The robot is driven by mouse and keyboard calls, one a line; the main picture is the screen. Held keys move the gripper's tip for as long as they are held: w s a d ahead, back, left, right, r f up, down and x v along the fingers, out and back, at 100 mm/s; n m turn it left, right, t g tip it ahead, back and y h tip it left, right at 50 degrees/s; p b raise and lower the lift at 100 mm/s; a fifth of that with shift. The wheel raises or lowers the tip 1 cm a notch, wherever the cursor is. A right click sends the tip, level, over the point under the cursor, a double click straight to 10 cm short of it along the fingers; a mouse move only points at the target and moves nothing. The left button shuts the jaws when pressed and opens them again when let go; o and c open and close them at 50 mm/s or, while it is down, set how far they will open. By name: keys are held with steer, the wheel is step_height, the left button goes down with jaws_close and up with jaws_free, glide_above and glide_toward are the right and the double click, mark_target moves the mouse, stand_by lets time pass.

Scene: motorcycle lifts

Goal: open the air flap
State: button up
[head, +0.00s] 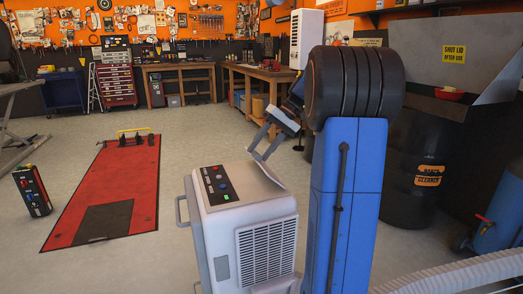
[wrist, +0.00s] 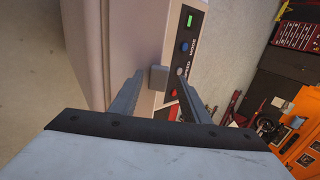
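The pale grey machine (head: 220,222) stands on the floor in front of me, with a control panel (head: 215,184) on its top. Beside the panel is a smooth pale top section (head: 258,184), which may be the air flap; it looks closed. In the wrist view a small grey tab (wrist: 158,77) sticks out at the edge of the machine's top (wrist: 118,45). My gripper (head: 258,153) is above the machine. In the wrist view my gripper (wrist: 159,84) is open, with the tab between its fingertips and gaps on both sides. How deep the tab sits between them is unclear.
The panel carries a green display (wrist: 190,20), a blue button (wrist: 184,47) and a red button (wrist: 174,93), close to the right finger. A red lift platform (head: 105,190) lies on the floor at left. The floor behind the machine is clear.

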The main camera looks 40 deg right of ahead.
steer(key=v, duration=1.7)
steer(key=shift+r, duration=0.15)
steer(key=shift+d, duration=0.1)
